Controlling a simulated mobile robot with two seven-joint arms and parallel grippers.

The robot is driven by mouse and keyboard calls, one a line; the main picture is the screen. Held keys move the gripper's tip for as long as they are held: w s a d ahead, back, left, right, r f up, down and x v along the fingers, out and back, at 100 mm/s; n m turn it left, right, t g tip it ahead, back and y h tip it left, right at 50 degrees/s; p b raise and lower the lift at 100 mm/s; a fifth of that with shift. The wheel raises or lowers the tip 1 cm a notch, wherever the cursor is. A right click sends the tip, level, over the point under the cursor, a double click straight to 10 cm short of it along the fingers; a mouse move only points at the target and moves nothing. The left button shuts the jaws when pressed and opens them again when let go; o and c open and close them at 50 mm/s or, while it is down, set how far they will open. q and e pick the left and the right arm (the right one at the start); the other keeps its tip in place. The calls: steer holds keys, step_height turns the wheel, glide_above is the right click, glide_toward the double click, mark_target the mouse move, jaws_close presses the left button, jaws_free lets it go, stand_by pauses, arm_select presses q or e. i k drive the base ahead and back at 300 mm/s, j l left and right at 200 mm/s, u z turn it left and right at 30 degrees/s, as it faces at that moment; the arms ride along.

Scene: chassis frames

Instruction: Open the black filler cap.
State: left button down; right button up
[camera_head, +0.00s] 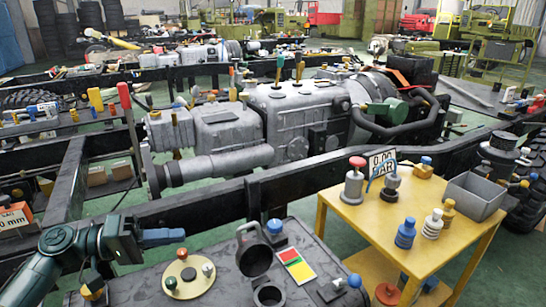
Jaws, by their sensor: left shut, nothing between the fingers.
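The black filler cap (255,262) is on the grey tank (213,272) at the bottom centre. It looks tilted up on edge behind a round black filler neck (268,296), whose dark opening faces up. The cap appears raised off the neck, with a ring-shaped part at its top. My left gripper (172,236) comes in from the lower left, its blue fingers shut and empty. It is to the left of the cap, apart from it. My right gripper is not in view.
On the tank are a beige disc with knobs (190,276), a blue cap (275,227) and a red-yellow-green label (294,266). A yellow table (350,216) with knobbed weights and a grey bin (473,196) stands right. A black chassis rail (290,187) runs behind the tank.

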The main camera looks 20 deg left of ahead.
mark_target(254, 258)
steer(key=k, duration=1)
